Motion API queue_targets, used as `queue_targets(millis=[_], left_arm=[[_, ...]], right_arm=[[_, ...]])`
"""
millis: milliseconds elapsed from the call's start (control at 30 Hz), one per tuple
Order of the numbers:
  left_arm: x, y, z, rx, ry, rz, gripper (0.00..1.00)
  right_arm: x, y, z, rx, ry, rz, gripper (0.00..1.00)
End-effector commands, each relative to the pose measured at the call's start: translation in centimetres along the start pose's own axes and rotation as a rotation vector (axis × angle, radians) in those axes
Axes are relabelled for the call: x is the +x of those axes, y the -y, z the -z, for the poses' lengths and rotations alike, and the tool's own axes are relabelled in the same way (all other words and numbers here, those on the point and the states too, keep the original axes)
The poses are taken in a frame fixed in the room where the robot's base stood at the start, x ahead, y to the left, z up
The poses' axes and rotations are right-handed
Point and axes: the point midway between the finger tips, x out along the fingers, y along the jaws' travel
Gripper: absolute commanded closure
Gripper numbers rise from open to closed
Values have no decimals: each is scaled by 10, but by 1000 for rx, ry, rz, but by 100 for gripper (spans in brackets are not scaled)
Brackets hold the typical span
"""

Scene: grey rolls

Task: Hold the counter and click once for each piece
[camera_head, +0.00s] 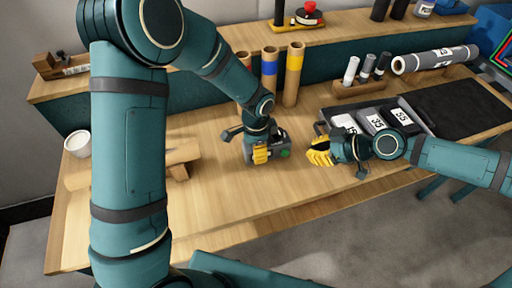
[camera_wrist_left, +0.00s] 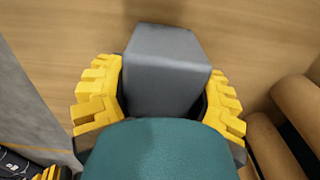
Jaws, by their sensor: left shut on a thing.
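The counter (camera_head: 276,137) looks like a small grey block-like device with a green round part (camera_head: 284,153) on its right side. My left gripper (camera_head: 261,153) is shut on it, low over the middle of the table. In the left wrist view the grey body of the counter (camera_wrist_left: 165,65) sits between the yellow fingers of my left gripper (camera_wrist_left: 160,100). My right gripper (camera_head: 319,152) is a short way to the right of the counter, its yellow fingers pointing left towards it, apart from it. Its finger gap is too small to judge. The counter's display is not visible.
A dark tray (camera_head: 424,123) with several numbered grey pieces lies right of centre, behind my right gripper. Tall cardboard tubes (camera_head: 293,75) stand behind the counter. A wooden rack (camera_head: 360,88) holds grey rolls. The front middle table is clear.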

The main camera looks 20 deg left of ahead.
Motion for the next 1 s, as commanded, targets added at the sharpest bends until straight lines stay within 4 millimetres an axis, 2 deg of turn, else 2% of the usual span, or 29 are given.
queue_targets(millis=[867,1000], left_arm=[[0,0,0,0,-1,1,84],[0,0,0,0,-1,1,84]], right_arm=[[0,0,0,0,0,0,100],[3,3,-6,23,-14,-1,100]])
